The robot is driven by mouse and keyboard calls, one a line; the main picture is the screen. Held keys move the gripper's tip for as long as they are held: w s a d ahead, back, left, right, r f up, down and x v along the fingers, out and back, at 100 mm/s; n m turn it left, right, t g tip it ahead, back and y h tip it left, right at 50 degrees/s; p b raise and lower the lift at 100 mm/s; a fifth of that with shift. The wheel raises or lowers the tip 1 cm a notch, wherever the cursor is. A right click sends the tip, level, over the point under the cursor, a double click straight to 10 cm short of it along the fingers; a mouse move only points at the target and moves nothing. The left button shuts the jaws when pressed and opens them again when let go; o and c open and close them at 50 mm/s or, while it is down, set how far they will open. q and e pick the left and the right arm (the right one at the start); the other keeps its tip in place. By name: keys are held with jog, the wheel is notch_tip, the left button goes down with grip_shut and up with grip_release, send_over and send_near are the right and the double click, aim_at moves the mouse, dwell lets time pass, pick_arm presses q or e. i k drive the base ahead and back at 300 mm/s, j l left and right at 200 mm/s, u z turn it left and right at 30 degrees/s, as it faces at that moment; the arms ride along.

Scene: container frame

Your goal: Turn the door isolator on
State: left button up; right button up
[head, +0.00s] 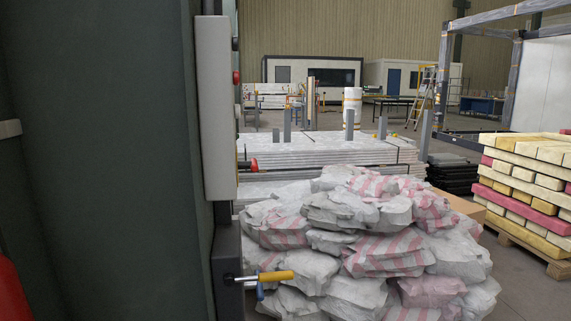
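A tall, narrow light-grey box (213,108) is mounted on the edge of a dark green-grey cabinet or wall (95,150) at the left. A red rotary-looking handle (250,164) sticks out from the box's right side near its lower end; it may be the door isolator, seen side-on, so its on or off position cannot be told. A smaller red knob (236,77) sits higher on the same side. Below the box, a yellow handle (274,276) with a blue part under it (260,291) projects right. Neither of my grippers is in view.
A heap of white and pink-striped sacks (370,245) fills the floor right of the handles. Stacked panels (320,152) lie behind it. A pallet of yellow and red blocks (530,190) stands at right. A red rounded object (10,290) shows at lower left.

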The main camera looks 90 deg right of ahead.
aim_at(252, 165)
jog(key=z, duration=2.35)
